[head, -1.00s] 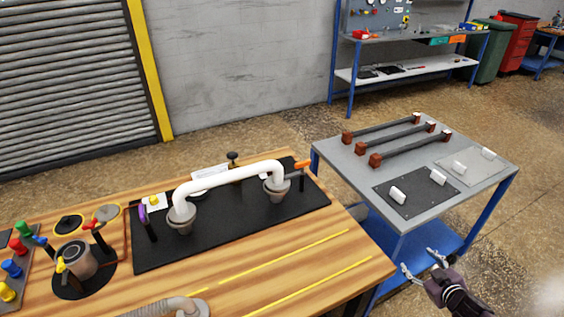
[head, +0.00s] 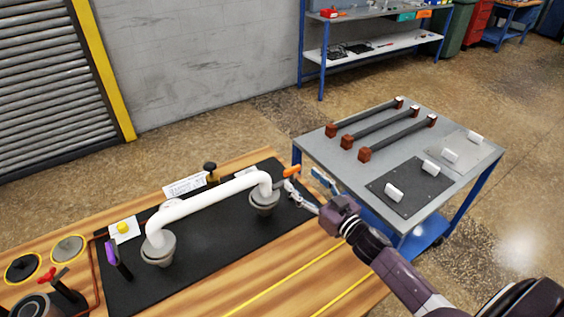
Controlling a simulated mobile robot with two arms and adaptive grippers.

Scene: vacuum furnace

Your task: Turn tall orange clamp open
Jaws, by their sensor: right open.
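The orange clamp (head: 291,171) stands at the right end of the black mat (head: 226,240), beside the right cup of the white pipe (head: 205,205). Its orange handle points to the right and slightly up; its lower part is hard to make out behind the gripper. My right gripper (head: 303,181) is open and empty, just right of the clamp, with its fingers spread toward it. I cannot tell whether a finger touches the clamp. My left gripper is not in view.
A purple-handled clamp (head: 112,254) stands by the pipe's left cup. A black knob (head: 210,170) stands behind the pipe. A grey cart (head: 330,160) with bars and white-handled plates is close on the right. The bench front is clear.

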